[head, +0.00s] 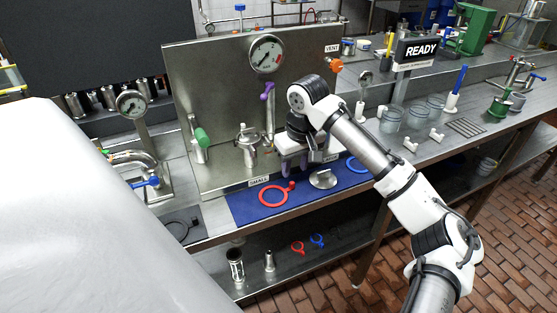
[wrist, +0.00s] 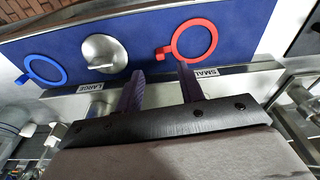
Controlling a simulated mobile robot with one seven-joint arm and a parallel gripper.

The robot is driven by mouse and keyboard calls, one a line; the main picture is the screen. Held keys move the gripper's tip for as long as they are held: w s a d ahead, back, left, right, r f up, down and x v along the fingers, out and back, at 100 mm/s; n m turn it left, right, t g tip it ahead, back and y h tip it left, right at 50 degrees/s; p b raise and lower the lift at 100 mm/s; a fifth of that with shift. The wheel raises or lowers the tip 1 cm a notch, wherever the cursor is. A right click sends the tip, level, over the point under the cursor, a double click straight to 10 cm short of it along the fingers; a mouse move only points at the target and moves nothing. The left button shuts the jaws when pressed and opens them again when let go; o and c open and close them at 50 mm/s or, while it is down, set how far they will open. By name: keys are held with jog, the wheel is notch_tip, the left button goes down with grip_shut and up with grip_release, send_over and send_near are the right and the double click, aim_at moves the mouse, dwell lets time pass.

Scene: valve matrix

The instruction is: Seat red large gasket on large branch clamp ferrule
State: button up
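A red ring gasket with a round tab (head: 261,196) lies flat on the blue mat by the SMALL label. It also shows at top right in the wrist view (wrist: 174,40). I take it for the large red gasket, as the red ring on the lower shelf looks smaller. My gripper (head: 310,164) is over the back edge of the mat, right of the red gasket. In the wrist view its two purple fingers (wrist: 160,70) are apart with nothing between them. The gasket is clear of the fingers. The large branch ferrule cannot be made out; my arm covers that area.
A blue ring (wrist: 27,68) and a steel disc with a handle (wrist: 104,53) lie on the mat. A steel panel with a gauge (head: 265,54) and a small clamp fitting (head: 247,150) stand behind. Small red (head: 297,252) and blue rings lie on the lower shelf.

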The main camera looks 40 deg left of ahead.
aim_at(292, 183)
jog(key=shift+w+a+f+p, duration=0.15)
jog(key=shift+f+p, duration=0.15)
jog(key=shift+f, duration=0.7)
jog(key=shift+s+a+f+p, duration=0.15)
jog(key=shift+f+p, duration=0.1)
jog(key=shift+f, duration=0.7)
jog(key=shift+w+a+f+p, duration=0.15)
jog(key=shift+f+p, duration=0.15)
jog(key=shift+f, duration=0.7)
grip_shut()
